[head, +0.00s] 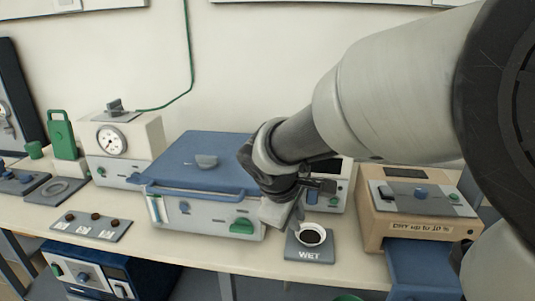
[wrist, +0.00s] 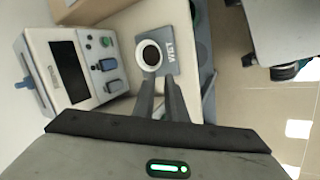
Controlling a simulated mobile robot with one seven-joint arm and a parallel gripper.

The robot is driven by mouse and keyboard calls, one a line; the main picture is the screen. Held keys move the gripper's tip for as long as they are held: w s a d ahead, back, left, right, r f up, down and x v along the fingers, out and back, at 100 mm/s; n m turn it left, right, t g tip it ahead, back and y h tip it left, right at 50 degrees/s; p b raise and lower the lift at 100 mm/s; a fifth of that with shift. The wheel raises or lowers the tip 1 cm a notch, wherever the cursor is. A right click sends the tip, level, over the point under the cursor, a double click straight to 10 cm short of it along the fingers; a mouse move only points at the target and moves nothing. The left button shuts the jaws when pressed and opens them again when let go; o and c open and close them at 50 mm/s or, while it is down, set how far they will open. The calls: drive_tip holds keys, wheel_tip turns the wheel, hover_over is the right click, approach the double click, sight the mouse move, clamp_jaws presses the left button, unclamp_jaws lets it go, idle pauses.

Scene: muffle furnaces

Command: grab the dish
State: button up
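The dish (head: 311,235) is a small round white dish with dark contents. It sits upright on a dark grey square pad marked WET (head: 310,254), near the front edge of the bench. The dish (wrist: 150,54) and the pad (wrist: 169,64) also show in the wrist view. My gripper (head: 298,218) is just behind and left of the dish, above the bench. In the wrist view the two fingers of my gripper (wrist: 158,84) stand apart with nothing between them, their tips pointing toward the dish. I cannot tell the exact gap to the dish.
A blue-lidded box (head: 205,160) stands left of the gripper. A tan box (head: 418,215) with a blue lower part stands to the right. A device with a dark screen (wrist: 68,68) is beside the pad. A small panel with knobs (head: 92,226) lies at the left front.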

drive_tip(key=b, duration=0.3)
approach(310, 236)
drive_tip(key=s, duration=0.1)
drive_tip(key=s+a, duration=0.1)
drive_tip(key=s, duration=0.1)
drive_tip(key=shift+s+f, duration=0.1)
drive_tip(key=shift+s, duration=0.2)
drive_tip(key=shift+a+b+x, duration=0.15)
drive_tip(key=shift+b+x, duration=0.3)
drive_tip(key=shift+x, duration=0.9)
drive_tip(key=shift+a+b+x, duration=0.2)
drive_tip(key=shift+b+x, duration=0.25)
drive_tip(key=shift+x, duration=0.9)
drive_tip(key=shift+w, duration=0.15)
drive_tip(key=shift+c, duration=0.2)
clamp_jaws()
